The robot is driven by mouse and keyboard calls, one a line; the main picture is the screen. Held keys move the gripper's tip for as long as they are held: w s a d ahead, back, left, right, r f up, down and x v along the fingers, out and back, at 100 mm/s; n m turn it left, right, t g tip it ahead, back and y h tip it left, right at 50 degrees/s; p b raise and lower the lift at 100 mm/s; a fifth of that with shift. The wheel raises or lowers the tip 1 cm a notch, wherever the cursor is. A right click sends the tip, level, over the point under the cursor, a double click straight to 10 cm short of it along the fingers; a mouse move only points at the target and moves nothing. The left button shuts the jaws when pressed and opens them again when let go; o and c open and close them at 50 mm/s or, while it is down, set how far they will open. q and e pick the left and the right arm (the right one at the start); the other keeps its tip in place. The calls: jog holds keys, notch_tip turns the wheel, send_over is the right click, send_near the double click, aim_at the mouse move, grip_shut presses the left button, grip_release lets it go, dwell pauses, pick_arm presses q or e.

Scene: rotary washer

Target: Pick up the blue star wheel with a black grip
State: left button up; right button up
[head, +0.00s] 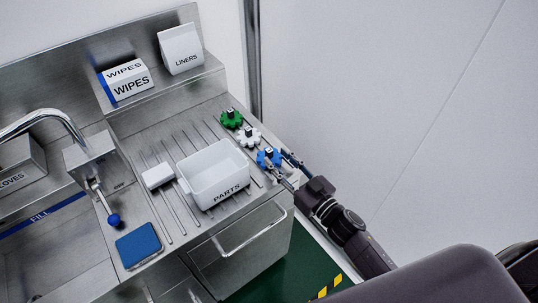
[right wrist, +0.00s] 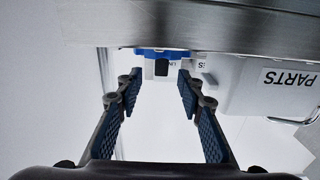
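The blue star wheel (head: 267,157) with its black grip sits near the right edge of the steel drainboard. It also shows in the right wrist view (right wrist: 150,53), where the picture is upside down and the black grip (right wrist: 161,68) points down. My right gripper (head: 282,164) is at the blue wheel, coming in from the lower right. In the right wrist view its two fingers (right wrist: 160,80) are apart, with the black grip in line with the gap between their tips. I cannot tell whether the tips flank the grip or stop short. My left gripper is not in view.
A white star wheel (head: 248,136) and a green one (head: 231,118) sit behind the blue wheel. The white PARTS bin (head: 214,178) is left of it. A white block (head: 157,175), a blue pad (head: 139,244) and a faucet (head: 50,117) are farther left.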

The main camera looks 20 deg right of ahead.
aim_at(271, 152)
jog(key=x, duration=0.2)
jog(key=p+x, duration=0.1)
jog(key=x, duration=0.1)
jog(key=shift+r, duration=0.3)
jog(key=shift+w+a, duration=0.2)
jog(key=shift+w, duration=0.15)
jog(key=shift+f, duration=0.1)
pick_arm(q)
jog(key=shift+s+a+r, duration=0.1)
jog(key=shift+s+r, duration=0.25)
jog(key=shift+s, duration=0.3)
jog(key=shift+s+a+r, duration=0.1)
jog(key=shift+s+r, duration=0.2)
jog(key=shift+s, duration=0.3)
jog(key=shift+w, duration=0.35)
pick_arm(e)
grip_shut()
